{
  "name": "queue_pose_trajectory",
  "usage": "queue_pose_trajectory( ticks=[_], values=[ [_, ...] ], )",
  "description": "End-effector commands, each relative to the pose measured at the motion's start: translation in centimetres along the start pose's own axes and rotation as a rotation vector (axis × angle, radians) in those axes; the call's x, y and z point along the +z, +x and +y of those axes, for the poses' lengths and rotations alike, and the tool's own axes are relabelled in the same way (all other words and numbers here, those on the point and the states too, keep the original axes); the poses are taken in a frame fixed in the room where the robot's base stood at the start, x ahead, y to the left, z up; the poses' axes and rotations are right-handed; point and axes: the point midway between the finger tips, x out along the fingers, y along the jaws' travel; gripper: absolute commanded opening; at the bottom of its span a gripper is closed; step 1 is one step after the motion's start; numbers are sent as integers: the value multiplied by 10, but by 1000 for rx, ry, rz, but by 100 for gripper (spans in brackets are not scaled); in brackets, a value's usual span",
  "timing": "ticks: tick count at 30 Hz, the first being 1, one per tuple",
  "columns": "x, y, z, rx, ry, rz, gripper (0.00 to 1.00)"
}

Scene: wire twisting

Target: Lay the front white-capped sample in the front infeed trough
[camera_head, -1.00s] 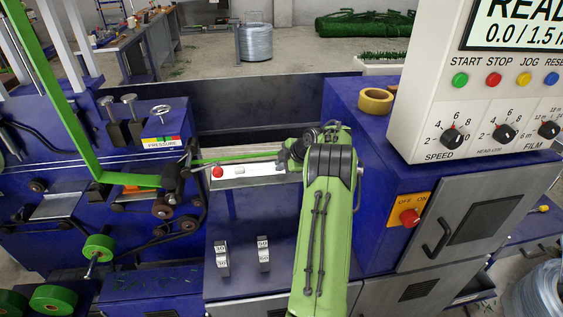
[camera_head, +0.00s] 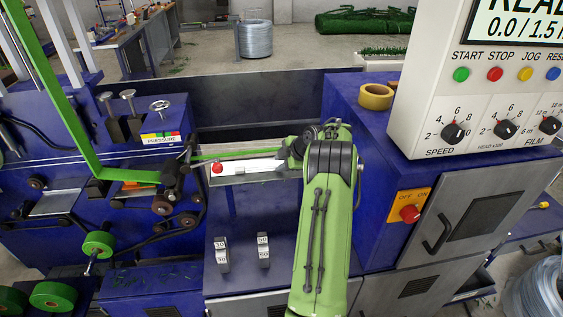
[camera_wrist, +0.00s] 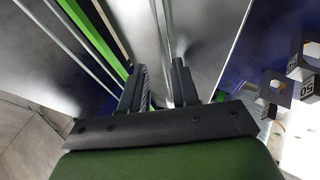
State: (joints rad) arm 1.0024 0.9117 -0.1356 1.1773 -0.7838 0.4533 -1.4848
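My gripper (camera_head: 291,152) is over the right end of a long pale trough-like channel (camera_head: 255,172) in the middle of the machine; my own arm hides much of it in the head view. In the wrist view, my gripper (camera_wrist: 159,68) has its two dark fingers apart, with thin shiny rails or rods (camera_wrist: 160,30) running beyond and between them. No held piece can be made out. A small grey-white piece (camera_head: 239,170) is on the channel, right of a red knob (camera_head: 217,168). I cannot make out a white-capped sample for certain.
A green strip (camera_head: 235,154) runs behind the channel. Two numbered metal blocks (camera_head: 222,254) (camera_head: 263,250) stand on the blue shelf in front. A tape roll (camera_head: 375,96) lies on the blue cabinet, left of the control panel (camera_head: 490,90). Rollers (camera_head: 162,205) are at left.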

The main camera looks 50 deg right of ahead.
Motion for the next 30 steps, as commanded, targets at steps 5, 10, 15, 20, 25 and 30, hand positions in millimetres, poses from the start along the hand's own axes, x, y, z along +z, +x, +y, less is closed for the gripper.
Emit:
queue_pose_trajectory(
  ticks=[5, 10, 15, 20, 25, 30],
  values=[
    [2, -39, -1, -2, 4, -6, 38],
    [2, -89, 1, 3, 3, -6, 38],
    [1, -132, 1, 4, 1, -5, 38],
    [0, -152, 1, 4, -1, -3, 38],
    [0, -155, 1, 4, -1, -2, 38],
    [0, -155, 1, 4, -1, -2, 38]
  ],
)
